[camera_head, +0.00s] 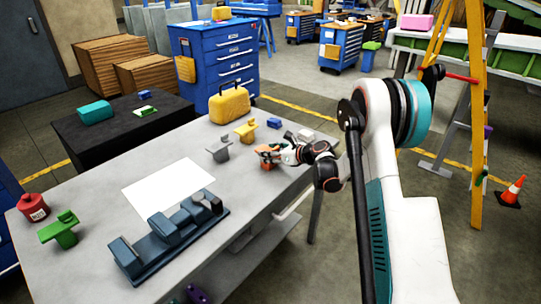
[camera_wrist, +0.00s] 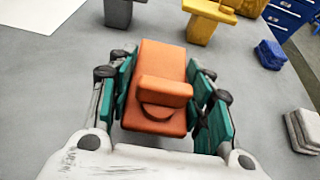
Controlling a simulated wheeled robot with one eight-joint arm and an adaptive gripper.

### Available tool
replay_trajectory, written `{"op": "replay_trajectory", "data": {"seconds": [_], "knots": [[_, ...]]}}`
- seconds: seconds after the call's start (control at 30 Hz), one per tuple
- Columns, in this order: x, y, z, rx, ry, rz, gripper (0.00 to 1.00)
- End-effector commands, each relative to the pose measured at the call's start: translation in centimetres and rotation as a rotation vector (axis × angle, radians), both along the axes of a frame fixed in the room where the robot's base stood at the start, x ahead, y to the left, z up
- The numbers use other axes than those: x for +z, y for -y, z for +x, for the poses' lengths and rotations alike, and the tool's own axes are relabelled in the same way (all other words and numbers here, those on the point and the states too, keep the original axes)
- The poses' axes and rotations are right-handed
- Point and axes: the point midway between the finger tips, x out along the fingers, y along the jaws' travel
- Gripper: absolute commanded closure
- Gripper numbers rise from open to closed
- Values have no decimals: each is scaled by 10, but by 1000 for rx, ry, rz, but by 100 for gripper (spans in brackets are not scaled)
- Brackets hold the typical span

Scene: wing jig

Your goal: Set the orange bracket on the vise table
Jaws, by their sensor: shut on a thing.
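The orange bracket (camera_wrist: 158,90) sits between the two teal finger pads of my gripper (camera_wrist: 168,105) in the wrist view. The pads press on its left and right sides, so my gripper is shut on it. In the head view the orange bracket (camera_head: 267,155) shows small and partly hidden by my gripper (camera_head: 275,155), over the right part of the grey table (camera_head: 90,205). I cannot tell whether the bracket touches the tabletop. A blue-grey vise (camera_head: 170,240) stands at the table's front, left of my gripper.
A grey bracket (camera_head: 218,150), a yellow bracket (camera_head: 245,131), a yellow case (camera_head: 229,104) and a blue block (camera_head: 274,123) stand near my gripper. A white sheet (camera_head: 168,187) lies behind the vise. A green bracket (camera_head: 60,230) and red canister (camera_head: 33,207) are at the left.

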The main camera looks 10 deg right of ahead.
Motion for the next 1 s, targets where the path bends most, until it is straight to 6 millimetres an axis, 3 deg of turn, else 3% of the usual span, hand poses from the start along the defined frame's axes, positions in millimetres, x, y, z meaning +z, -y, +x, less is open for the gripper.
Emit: {"op": "replay_trajectory", "data": {"seconds": [0.27,0.3,0.37,0.8,1.0], "knots": [[-2,0,0,0,0,0,88],[-1,0,0,0,0,0,45],[-1,0,0,0,0,0,34],[3,1,-1,0,0,0,34],[17,19,-26,-3,-1,1,34]]}}
